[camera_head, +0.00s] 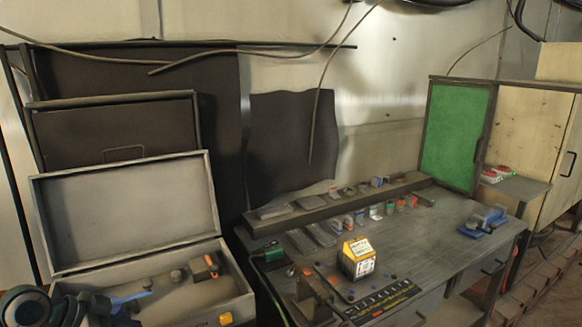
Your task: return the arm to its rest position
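Dark rounded links with a teal ring, part of my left arm, show at the bottom left corner, in front of the open case (238,293). No fingertips of my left gripper can be made out there. My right arm and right gripper are outside the picture. A yellow and white box (357,260) stands upright on the dark workbench (440,235), with no gripper near it.
The open case's lid (128,213) stands raised behind it, and tools lie inside. A shelf (330,208) with small boxes runs along the bench's back. A blue vise-like tool (484,222) sits at the bench's right. A green panel (455,137) stands behind.

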